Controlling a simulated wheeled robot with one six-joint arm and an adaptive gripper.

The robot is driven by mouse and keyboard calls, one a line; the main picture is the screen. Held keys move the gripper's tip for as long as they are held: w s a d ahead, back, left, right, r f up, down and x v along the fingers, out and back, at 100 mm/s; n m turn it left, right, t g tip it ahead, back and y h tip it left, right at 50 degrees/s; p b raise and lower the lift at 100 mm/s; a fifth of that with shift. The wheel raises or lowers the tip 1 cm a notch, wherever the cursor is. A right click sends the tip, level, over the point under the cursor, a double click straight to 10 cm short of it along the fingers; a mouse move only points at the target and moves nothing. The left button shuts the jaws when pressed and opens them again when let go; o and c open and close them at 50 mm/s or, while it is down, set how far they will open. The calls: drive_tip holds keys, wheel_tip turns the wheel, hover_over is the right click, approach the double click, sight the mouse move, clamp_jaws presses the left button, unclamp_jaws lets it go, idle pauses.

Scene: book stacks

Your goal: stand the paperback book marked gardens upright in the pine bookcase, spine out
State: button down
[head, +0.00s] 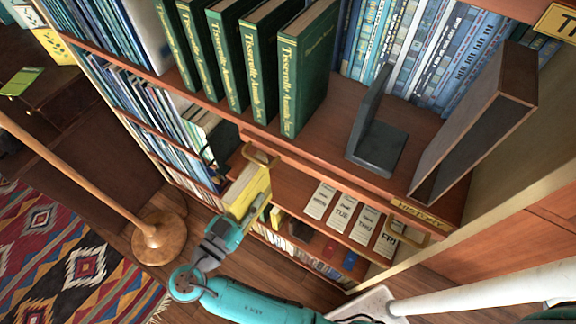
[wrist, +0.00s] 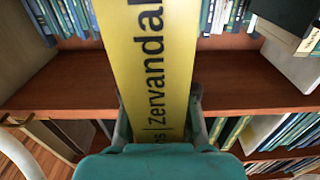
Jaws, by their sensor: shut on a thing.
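The yellow paperback (head: 249,190) is in my gripper (head: 244,212), which is shut on it near one end of its spine. In the wrist view the yellow spine (wrist: 155,50) faces the camera, upright in the picture, with "ns | Zervanda" legible; its top is cut off and the full title is hidden. My gripper's fingers (wrist: 158,112) press on both sides. The wooden bookcase (head: 330,160) is behind and around the book. In the wrist view a shelf (wrist: 55,85) is bare on both sides of the book. I cannot tell whether the book touches the shelf.
Day cards (head: 342,210) lie lower. A lamp base (head: 160,238) stands on the floor at left, near a patterned rug (head: 70,250).

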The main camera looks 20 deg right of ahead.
drive_tip(key=x, duration=1.5)
wheel_tip(320, 180, down, 7)
drive_tip(key=shift+d, duration=0.2)
drive_tip(key=shift+w, duration=0.15)
drive_tip(key=c, duration=0.9)
unclamp_jaws()
drive_tip(key=shift+f, duration=0.1)
drive_tip(key=v, duration=1.2)
